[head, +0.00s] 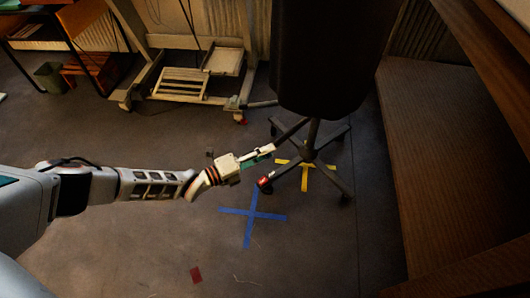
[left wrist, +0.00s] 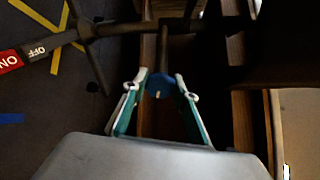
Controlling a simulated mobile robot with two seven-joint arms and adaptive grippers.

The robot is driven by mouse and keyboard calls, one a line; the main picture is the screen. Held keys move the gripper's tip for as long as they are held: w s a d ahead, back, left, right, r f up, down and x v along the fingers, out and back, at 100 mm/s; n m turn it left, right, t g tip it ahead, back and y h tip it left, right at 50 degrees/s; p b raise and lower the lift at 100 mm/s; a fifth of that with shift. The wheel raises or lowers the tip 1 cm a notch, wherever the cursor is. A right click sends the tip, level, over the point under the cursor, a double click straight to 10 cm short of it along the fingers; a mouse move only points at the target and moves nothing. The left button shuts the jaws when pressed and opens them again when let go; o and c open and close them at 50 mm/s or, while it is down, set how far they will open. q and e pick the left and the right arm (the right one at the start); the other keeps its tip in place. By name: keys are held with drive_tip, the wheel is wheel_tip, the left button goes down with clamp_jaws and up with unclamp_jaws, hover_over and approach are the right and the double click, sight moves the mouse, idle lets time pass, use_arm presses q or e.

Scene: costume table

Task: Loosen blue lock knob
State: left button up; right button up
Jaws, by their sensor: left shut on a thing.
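The blue lock knob (left wrist: 158,87) shows in the left wrist view, at the end of a dark rod on the stand. The fingers of my left gripper (left wrist: 161,80) are on either side of the knob and shut on it. In the head view my left gripper (head: 268,150) reaches in from the left to the dark stand (head: 313,135), just below the large black form (head: 325,55). There the knob is too small or hidden to make out. My right gripper is in neither view.
The stand's legs spread over the floor, one with a red pedal (head: 265,184), marked ON and OFF in the left wrist view (left wrist: 22,55). Yellow tape (head: 305,178) and a blue tape cross (head: 252,214) mark the floor. A wooden bench (head: 440,160) stands right; a wheeled frame (head: 180,84) stands behind.

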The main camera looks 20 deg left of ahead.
use_arm(q)
drive_tip(key=o, duration=1.1)
drive_tip(key=v, duration=1.2)
drive_tip(key=shift+f, duration=0.1)
